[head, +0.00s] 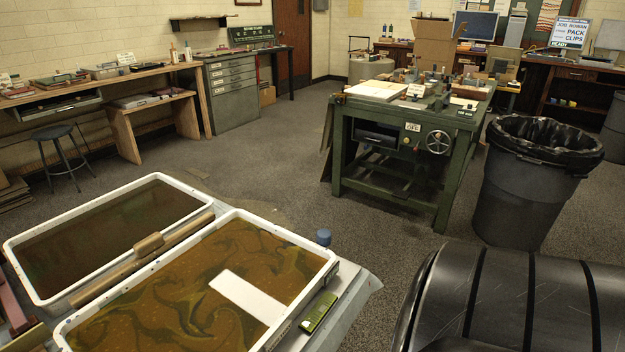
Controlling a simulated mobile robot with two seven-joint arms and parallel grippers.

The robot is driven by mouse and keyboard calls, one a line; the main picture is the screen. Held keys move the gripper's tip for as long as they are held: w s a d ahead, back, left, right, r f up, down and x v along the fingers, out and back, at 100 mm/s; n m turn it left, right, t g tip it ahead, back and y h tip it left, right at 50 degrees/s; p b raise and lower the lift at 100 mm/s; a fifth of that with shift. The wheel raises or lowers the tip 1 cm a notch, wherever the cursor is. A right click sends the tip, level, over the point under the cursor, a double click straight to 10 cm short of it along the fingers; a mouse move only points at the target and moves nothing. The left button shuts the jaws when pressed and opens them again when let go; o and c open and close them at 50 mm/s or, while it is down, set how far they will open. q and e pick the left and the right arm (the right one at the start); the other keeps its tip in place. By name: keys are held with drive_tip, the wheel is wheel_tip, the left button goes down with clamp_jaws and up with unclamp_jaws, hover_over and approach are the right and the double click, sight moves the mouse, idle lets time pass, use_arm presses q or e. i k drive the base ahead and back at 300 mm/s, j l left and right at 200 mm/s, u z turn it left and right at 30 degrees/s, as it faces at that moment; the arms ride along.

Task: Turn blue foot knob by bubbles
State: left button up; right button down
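A blue knob (323,237) stands at the far right corner of the near marbling tray (327,265). A small green level (318,312) lies along the right side of this tray, on the pale table surface (352,287). Its bubbles are too small to read. The tray holds brown and green swirled liquid with a white rectangular patch in it. Neither of my grippers shows in the head view.
A second tray (22,275) of dark liquid lies to the left, with a wooden bar (150,245) between the trays. A green workbench (455,165), a lined bin (525,200) and a stool (62,160) stand beyond. The middle floor is clear. A black rounded shape fills the lower right.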

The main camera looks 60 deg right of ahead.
sight(323, 236)
drive_tip(key=l+u, duration=0.45)
drive_tip(key=k+l+u, duration=0.2)
drive_tip(key=l+u, duration=0.25)
drive_tip(key=k+l+u, duration=0.1)
drive_tip(key=l, duration=0.35)
drive_tip(key=k+l+u, duration=0.1)
drive_tip(key=k+l, duration=0.45)
drive_tip(key=l, duration=0.25)
drive_tip(key=k+l+u, duration=0.15)
drive_tip(key=l, duration=0.3)
drive_tip(key=k, duration=0.05)
